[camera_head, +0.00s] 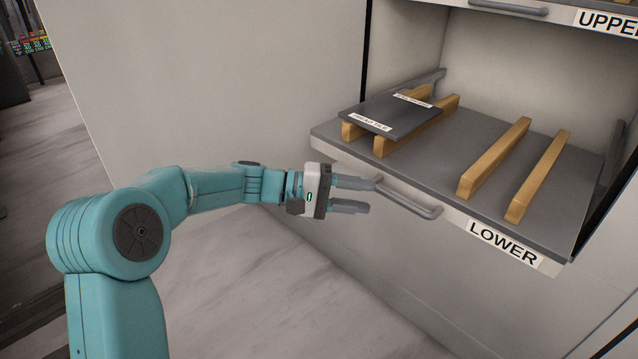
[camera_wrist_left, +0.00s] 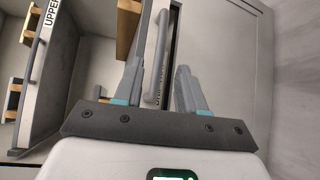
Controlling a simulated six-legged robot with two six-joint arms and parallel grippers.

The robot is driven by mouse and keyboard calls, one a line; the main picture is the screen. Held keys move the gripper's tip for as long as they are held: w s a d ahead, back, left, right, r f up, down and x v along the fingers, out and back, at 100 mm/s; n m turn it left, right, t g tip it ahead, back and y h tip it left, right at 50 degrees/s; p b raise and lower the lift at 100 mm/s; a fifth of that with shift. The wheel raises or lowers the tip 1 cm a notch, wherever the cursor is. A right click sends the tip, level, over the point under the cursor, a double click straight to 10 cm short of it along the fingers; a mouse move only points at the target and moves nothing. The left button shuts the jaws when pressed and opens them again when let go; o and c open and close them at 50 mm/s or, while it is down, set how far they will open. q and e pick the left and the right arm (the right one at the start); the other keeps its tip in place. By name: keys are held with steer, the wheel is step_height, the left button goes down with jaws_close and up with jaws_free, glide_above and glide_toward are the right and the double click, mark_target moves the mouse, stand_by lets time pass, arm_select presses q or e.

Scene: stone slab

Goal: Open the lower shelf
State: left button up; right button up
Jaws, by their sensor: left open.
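The lower shelf (camera_head: 450,160), a grey pull-out drawer labelled LOWER, stands pulled out from the cabinet in the head view. Its grey bar handle (camera_head: 410,199) is on the front face. My left gripper (camera_head: 352,194) is open at the left end of the handle. In the left wrist view, the handle (camera_wrist_left: 158,55) shows between the two fingers of my left gripper (camera_wrist_left: 158,85). I cannot tell whether a finger touches it. My right gripper is in neither view.
On the lower shelf lie wooden bars (camera_head: 495,158) and a dark labelled slab (camera_head: 388,115) on the left pair. The upper shelf's handle (camera_head: 508,7) is above. The cabinet's side wall (camera_head: 210,80) stands behind my left arm. The floor (camera_head: 290,300) in front is clear.

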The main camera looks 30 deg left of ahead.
arm_select(q)
steer(key=p+v, duration=0.1)
steer(key=v, duration=0.8)
steer(key=shift+a+p, duration=0.25)
steer(key=shift+p, duration=0.15)
steer(key=shift+s, duration=0.15)
steer(key=s+d+f+g+y, duration=0.2)
steer(key=d+f, duration=0.1)
steer(key=f, duration=0.6)
steer(key=s+d+f+n+g+y, duration=0.1)
steer(key=s+d+f+y, duration=0.15)
steer(key=f, duration=0.55)
steer(key=s+d+f+g+y, duration=0.2)
steer(key=f, duration=0.7)
steer(key=s+d+f+m+g+y, duration=0.1)
steer(key=s+d+f+m+y, duration=0.15)
steer(key=s+f, duration=0.55)
steer(key=s+d+f+m+g+y, duration=0.1)
steer(key=s+d+f+m+y, duration=0.2)
steer(key=s+f, duration=0.45)
step_height(320, 180, up, 31)
steer(key=s+d+h+p, duration=0.1)
steer(key=s+d+p, duration=0.1)
steer(key=p, duration=2.8)
steer(key=shift+d+m, duration=0.1)
steer(key=shift+m, duration=0.15)
